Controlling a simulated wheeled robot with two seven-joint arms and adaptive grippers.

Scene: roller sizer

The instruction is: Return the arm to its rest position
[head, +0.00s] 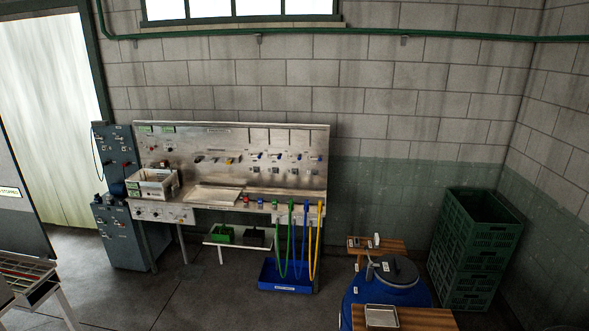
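Neither of my arms nor either gripper shows in the head view. Whether they are open or shut, and where they are, is hidden from me. No object held by me is in view.
A metal workbench (217,201) with a panel of tools stands against the block wall. A blue drum (375,291) with a dark lid and small wooden tables (424,320) are at front right. Green crates (474,247) stack in the right corner. Open floor (200,293) lies at centre left.

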